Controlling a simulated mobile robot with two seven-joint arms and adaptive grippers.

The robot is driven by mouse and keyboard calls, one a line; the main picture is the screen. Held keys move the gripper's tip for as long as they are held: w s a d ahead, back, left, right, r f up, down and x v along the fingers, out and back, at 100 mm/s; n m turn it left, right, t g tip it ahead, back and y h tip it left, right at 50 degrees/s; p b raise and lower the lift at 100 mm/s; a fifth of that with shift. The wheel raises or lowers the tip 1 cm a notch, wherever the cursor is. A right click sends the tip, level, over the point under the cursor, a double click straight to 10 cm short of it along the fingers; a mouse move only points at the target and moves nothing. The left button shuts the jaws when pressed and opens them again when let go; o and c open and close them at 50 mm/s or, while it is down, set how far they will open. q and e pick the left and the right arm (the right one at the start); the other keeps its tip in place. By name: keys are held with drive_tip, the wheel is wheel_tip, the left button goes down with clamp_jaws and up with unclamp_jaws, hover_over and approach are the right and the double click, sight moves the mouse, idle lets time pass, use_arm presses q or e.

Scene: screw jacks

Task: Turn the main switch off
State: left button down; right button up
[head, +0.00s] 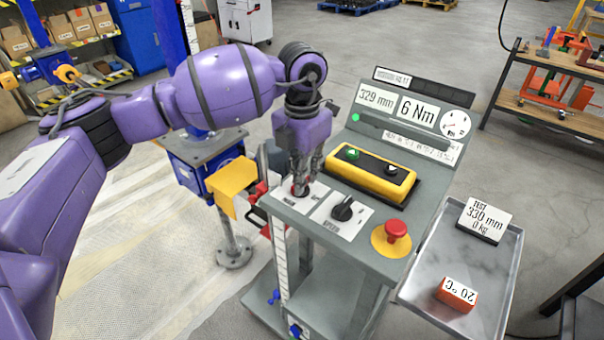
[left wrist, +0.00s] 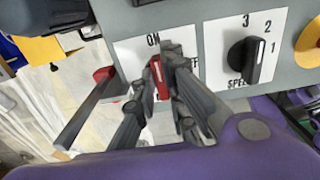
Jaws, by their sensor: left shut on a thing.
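The main switch is a red knob (left wrist: 158,80) on a white plate (left wrist: 128,50) marked ON and OFF, at the left end of the grey console (head: 352,237). In the left wrist view its red handle points up the plate, roughly towards ON. My left gripper (head: 303,182) reaches down over it from above and is shut on the knob. In the left wrist view the fingers (left wrist: 157,84) sit at its sides and hide part of it and of the OFF mark. My right gripper is not in view.
Right of the switch is a black speed knob (head: 343,209) on its own plate. A metal tray (head: 432,283) is at right. A jack with a yellow block (head: 232,180) stands left.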

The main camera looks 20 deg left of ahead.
use_arm(q)
drive_tip(key=shift+m, duration=1.3)
drive_tip(key=m, duration=0.3)
drive_tip(key=shift+s+d+m, duration=0.1)
drive_tip(key=shift+m, duration=0.2)
drive_tip(key=m, duration=0.3)
drive_tip(key=shift+m+b, duration=0.3)
drive_tip(key=shift+b, duration=0.1)
drive_tip(key=m, duration=0.2)
drive_tip(key=m+b, duration=0.1)
drive_tip(key=m, duration=0.1)
drive_tip(key=shift+s+d+f, duration=0.1)
drive_tip(key=shift+s, duration=0.1)
drive_tip(key=shift+s+m+b, duration=0.1)
drive_tip(key=shift+m+b, duration=0.3)
drive_tip(key=shift+m, duration=1.6)
drive_tip(key=c, duration=1.8)
unclamp_jaws()
